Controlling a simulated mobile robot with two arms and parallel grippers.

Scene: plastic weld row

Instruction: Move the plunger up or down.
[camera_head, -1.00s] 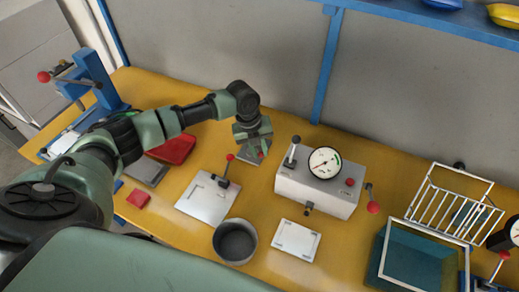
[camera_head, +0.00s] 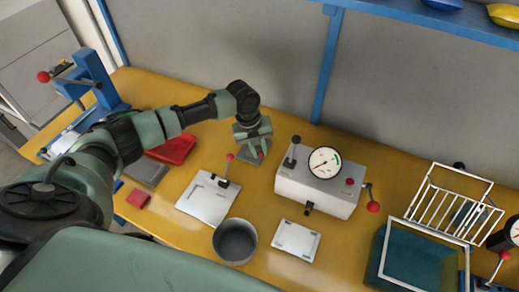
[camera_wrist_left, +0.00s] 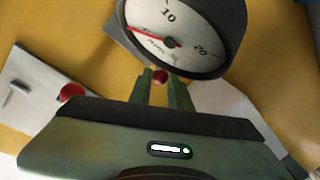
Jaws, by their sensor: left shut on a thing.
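The knob's stem is hidden by the fingers, so I cannot tell the plunger's height. My right gripper is not in view.
A white plate with a red-knobbed lever (camera_head: 230,157) stands close left of my gripper. A white box (camera_head: 318,190) with a gauge and levers stands to the right. A grey pot (camera_head: 235,242) and a white plate (camera_head: 297,241) are in front. A wall is behind.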

